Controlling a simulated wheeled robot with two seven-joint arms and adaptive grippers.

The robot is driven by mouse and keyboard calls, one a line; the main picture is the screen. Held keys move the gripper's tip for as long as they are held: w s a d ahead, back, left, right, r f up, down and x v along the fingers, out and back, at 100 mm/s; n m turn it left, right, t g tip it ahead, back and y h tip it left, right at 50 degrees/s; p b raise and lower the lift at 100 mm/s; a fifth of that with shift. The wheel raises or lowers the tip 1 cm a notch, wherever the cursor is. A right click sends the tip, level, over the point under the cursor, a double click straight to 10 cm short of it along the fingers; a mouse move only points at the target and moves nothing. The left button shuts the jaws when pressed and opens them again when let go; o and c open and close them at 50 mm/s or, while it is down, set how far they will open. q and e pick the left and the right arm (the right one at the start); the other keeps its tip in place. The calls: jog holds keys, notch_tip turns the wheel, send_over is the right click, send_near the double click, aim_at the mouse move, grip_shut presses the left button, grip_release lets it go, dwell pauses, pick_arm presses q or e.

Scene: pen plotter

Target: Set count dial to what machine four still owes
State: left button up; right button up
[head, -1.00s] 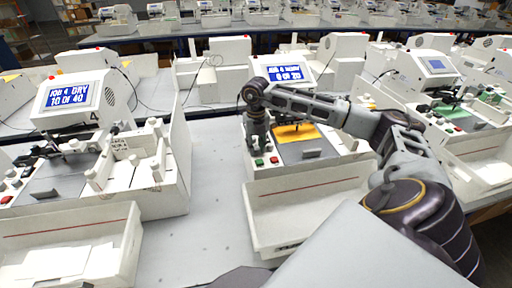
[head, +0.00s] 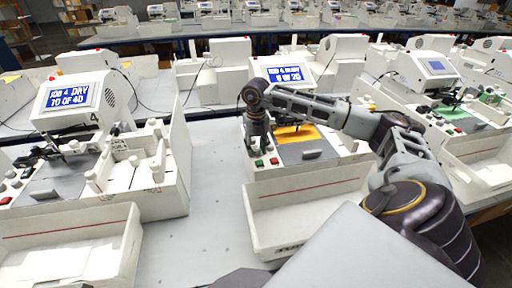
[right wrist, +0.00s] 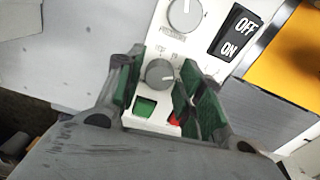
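The middle machine (head: 310,152) has a blue screen (head: 288,74) with a count that seems to read 0 OF 20, though small and blurred. My right gripper (head: 257,148) points down over its front-left panel. In the right wrist view its green-padded fingers (right wrist: 163,85) sit on both sides of the lower grey dial (right wrist: 160,72) and appear to touch it. The dial's markings are unreadable. My left gripper is out of view.
In the right wrist view another dial (right wrist: 185,14) and an OFF/ON switch (right wrist: 236,32) lie above; a green button (right wrist: 145,107) and a partly hidden red button (right wrist: 175,119) lie below. A white tray (head: 310,213) stands before the middle machine. Another machine (head: 440,80) is at right.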

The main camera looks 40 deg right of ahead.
aim_at(256, 149)
notch_tip(256, 149, up, 12)
dwell(0.9)
dwell(0.4)
